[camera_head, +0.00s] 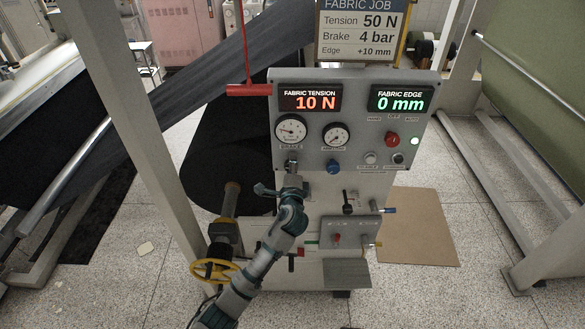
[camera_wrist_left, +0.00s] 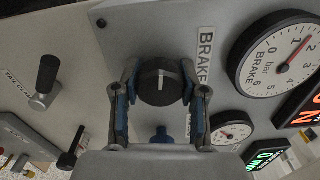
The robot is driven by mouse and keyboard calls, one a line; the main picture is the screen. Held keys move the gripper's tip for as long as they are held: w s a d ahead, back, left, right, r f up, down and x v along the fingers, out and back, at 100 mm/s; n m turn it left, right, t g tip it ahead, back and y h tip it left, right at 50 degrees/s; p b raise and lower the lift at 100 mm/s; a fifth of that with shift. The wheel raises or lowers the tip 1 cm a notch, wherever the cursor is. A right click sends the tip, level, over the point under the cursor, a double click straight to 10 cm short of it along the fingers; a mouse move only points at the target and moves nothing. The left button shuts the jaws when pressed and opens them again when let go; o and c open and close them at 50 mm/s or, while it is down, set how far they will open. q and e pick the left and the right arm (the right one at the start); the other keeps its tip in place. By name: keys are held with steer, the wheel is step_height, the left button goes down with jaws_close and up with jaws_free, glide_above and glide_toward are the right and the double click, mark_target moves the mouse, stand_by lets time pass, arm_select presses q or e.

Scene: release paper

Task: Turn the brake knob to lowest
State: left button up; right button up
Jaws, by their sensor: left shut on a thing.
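The black brake knob (camera_wrist_left: 160,74) with a white pointer line sits under the BRAKE label on the grey panel in the left wrist view. My left gripper (camera_wrist_left: 159,88) is shut on it, with one blue-padded finger on each side. My right gripper is not in view.
The control panel (camera_head: 355,105) also carries a second gauge (camera_head: 336,136), a blue knob (camera_head: 333,167), a red knob (camera_head: 392,139) and two displays. A sign (camera_head: 358,35) above reads Brake 4 bar. A yellow handwheel (camera_head: 214,270) stands left of my arm.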

arm_select(q)
steer(key=n, duration=0.2)
steer(key=n+b, duration=0.2)
steer(key=n, duration=0.1)
steer(key=shift+f+n, duration=0.3)
steer(key=n+b, duration=0.1)
steer(key=n, duration=0.2)
steer(key=shift+n, duration=0.3)
steer(key=shift+f+n, duration=0.1)
steer(key=shift+n, duration=0.5)
steer(key=o, duration=1.2)
steer(key=shift+c, duration=0.2)
steer(key=shift+r, duration=0.3)
